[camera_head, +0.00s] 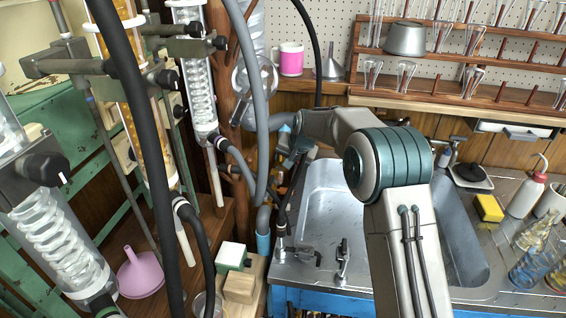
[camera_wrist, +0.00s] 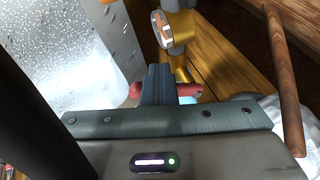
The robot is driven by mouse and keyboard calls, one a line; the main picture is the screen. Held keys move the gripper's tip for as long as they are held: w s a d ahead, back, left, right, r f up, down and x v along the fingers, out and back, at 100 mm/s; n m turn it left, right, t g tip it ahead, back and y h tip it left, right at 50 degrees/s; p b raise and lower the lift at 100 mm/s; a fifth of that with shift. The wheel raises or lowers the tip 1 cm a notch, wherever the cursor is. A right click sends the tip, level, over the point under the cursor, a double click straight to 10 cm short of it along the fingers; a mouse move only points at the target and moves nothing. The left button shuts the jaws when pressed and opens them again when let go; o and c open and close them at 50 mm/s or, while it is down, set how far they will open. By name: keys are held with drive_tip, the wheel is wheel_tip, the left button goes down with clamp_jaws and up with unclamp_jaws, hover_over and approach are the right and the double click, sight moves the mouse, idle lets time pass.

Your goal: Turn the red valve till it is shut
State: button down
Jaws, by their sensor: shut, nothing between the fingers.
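The red valve handle (camera_wrist: 190,90) shows in the wrist view as a red bar just behind my fingers, with a red end on either side of them. Its middle is hidden by the fingers. My gripper (camera_wrist: 158,72) is shut with nothing between its fingers, and its fingers overlap the handle in the picture. I cannot tell whether they touch it. A brass pipe (camera_wrist: 181,64) rises behind the handle. In the head view my arm reaches to the left past the sink, and I cannot make out the red valve there.
A brass fitting with a round pale face (camera_wrist: 162,29) stands above the handle. Glass condensers (camera_head: 198,90) and grey hoses (camera_head: 249,90) crowd the left; the sink (camera_head: 325,205) is below.

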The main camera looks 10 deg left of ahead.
drive_tip(key=shift+w+d+p, duration=0.55)
drive_tip(key=shift+w+d, duration=0.45)
drive_tip(key=shift+w, duration=0.1)
drive_tip(key=shift+w+d+r+p, duration=0.1)
drive_tip(key=shift+w+r+p, duration=0.05)
drive_tip(key=shift+r+p, duration=0.85)
drive_tip(key=shift+w+d+r+p, duration=0.15)
drive_tip(key=shift+r+p, duration=0.55)
drive_tip(key=shift+r, duration=0.6)
